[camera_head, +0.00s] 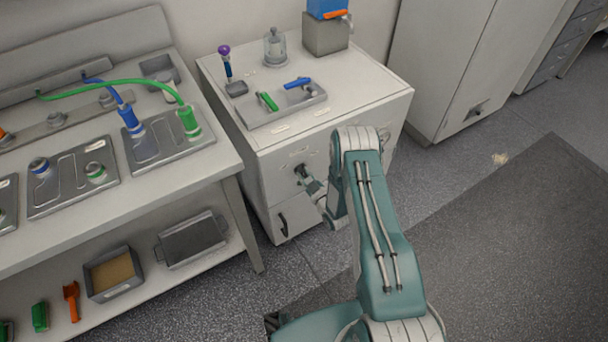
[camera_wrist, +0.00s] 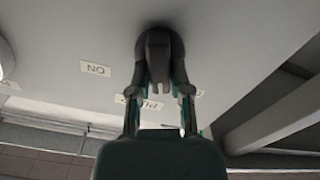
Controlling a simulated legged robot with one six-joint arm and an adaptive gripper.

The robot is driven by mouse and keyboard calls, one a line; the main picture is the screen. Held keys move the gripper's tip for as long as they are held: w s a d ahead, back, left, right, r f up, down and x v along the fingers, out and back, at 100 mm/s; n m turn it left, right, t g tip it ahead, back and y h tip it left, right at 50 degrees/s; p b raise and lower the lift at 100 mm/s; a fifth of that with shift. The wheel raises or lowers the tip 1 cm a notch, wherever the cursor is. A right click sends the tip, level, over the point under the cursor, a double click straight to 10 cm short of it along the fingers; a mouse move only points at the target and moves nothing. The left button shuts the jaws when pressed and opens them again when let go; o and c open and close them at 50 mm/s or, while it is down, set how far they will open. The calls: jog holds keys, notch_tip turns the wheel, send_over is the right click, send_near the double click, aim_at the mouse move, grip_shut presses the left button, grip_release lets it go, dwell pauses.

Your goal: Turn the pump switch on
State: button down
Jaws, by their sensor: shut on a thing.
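The pump switch is a dark knob on the front face of the white cabinet; it shows in the head view (camera_head: 299,169) and at the top middle of the wrist view (camera_wrist: 158,45). My gripper (camera_head: 306,178) reaches the cabinet front from the right in the head view. In the wrist view its two fingers (camera_wrist: 160,88) lie on either side of the knob, and it is shut on it. A label reading as upside-down "ON" (camera_wrist: 95,69) is to the left of the knob. Another label (camera_wrist: 140,103) is partly hidden by a finger. The knob's exact turn is hard to tell.
A workbench (camera_head: 230,165) with fixtures is at left. Below the switch is a black handle (camera_head: 283,224). Floor at right is clear.

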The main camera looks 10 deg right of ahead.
jog(key=m, duration=0.5)
jog(key=shift+d, duration=0.15)
jog(key=m, duration=0.5)
jog(key=shift+w+d, duration=0.1)
jog(key=shift+d, duration=0.05)
jog(key=shift+f+m, duration=0.1)
jog(key=shift+m, duration=0.2)
jog(key=c, duration=0.6)
grip_release()
jog(key=shift+o, duration=0.2)
jog(key=shift+d, duration=0.1)
jog(key=v, duration=1.2)
jog(key=shift+w, duration=0.15)
